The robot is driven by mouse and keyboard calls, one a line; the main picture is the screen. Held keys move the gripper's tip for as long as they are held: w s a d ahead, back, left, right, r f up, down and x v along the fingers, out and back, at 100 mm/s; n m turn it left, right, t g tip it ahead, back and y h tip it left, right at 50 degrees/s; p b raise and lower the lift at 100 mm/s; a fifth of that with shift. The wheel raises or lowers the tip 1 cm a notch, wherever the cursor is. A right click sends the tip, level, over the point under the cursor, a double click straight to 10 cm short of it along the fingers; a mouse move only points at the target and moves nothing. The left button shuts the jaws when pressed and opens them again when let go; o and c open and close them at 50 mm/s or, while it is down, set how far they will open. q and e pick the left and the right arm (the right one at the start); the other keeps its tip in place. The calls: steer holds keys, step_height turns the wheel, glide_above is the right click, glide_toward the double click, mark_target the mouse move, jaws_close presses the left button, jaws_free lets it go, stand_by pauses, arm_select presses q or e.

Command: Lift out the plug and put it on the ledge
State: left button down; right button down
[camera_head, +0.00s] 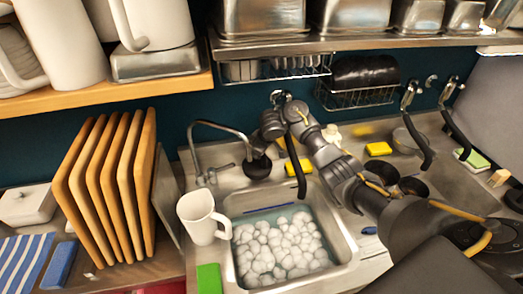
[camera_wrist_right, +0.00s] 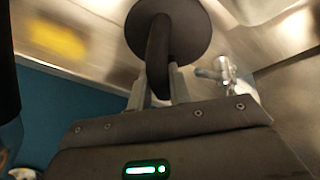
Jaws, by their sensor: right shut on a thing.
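The plug is a dark round disc with a thick upright handle. It shows in the head view (camera_head: 257,168) behind the sink basin, near the tap, and in the right wrist view (camera_wrist_right: 192,22). My right gripper (camera_head: 264,146) is shut on the plug's handle, with its two fingers (camera_wrist_right: 158,88) on either side. The plug is over the steel ledge (camera_head: 228,181) at the back of the sink; I cannot tell whether it touches it. The sink basin (camera_head: 345,250) holds water and many white, rounded foam-like lumps. My left gripper is not in view.
The tap (camera_head: 220,127) stands close left of the plug. A white mug (camera_head: 199,217) is at the basin's left rim. Yellow sponges (camera_head: 378,149) lie on the steel behind my right arm. Wooden boards (camera_head: 105,190) stand left; a wire rack (camera_head: 358,97) hangs above.

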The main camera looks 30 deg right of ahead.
mark_target(257, 163)
steer(key=shift+a+f+b, duration=0.35)
steer(key=shift+a+f, duration=0.05)
steer(key=shift+f, duration=0.25)
steer(key=f+b, duration=0.4)
steer(key=shift+d, duration=0.2)
steer(key=c, duration=1.2)
jaws_free()
